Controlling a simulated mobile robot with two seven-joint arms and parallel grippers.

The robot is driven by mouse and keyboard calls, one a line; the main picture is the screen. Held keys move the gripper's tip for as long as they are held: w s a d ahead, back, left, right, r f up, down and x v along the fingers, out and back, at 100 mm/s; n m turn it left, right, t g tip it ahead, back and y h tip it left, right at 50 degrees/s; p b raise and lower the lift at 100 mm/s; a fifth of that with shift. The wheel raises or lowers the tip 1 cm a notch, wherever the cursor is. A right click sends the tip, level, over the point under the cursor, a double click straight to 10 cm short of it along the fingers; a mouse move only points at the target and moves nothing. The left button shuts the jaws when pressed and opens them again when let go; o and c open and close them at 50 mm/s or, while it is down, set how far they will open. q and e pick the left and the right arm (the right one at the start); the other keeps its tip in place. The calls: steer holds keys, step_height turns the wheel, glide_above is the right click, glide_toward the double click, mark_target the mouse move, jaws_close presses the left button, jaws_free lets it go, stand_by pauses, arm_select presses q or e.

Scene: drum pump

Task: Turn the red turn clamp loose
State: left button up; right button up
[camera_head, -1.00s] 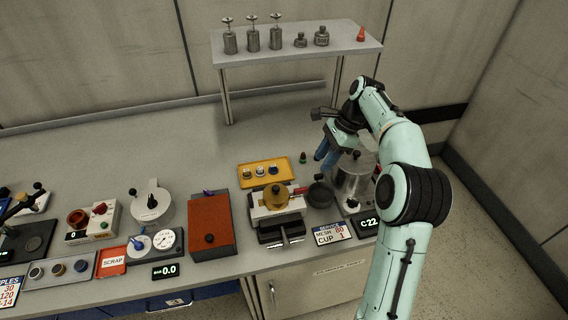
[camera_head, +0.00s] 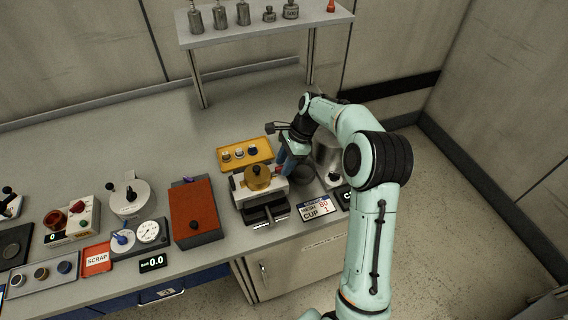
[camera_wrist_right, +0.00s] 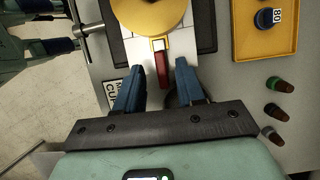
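The red turn clamp (camera_wrist_right: 162,68) is a short red bar with a pale end, next to the round brass-coloured part (camera_wrist_right: 150,12) on a pale block. In the head view the brass part (camera_head: 258,176) shows on its block, and my right gripper mostly hides the clamp. My right gripper (camera_head: 283,164) is open, its blue fingers pointing at the clamp. In the right wrist view the clamp lies between the lines of the two fingertips (camera_wrist_right: 159,67), with a gap on each side. I cannot tell how deep it sits between them. My left gripper is in neither view.
A yellow tray (camera_head: 225,167) with several small pieces lies behind the block. A metal pot (camera_head: 328,155) stands right of my gripper. A red-topped box (camera_head: 193,208) stands to the left. The bench behind is clear up to the shelf (camera_head: 265,27).

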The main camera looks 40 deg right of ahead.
steer(key=shift+w+a+f, duration=0.1)
steer(key=shift+w+f, duration=0.1)
steer(key=shift+f, duration=0.1)
jaws_close()
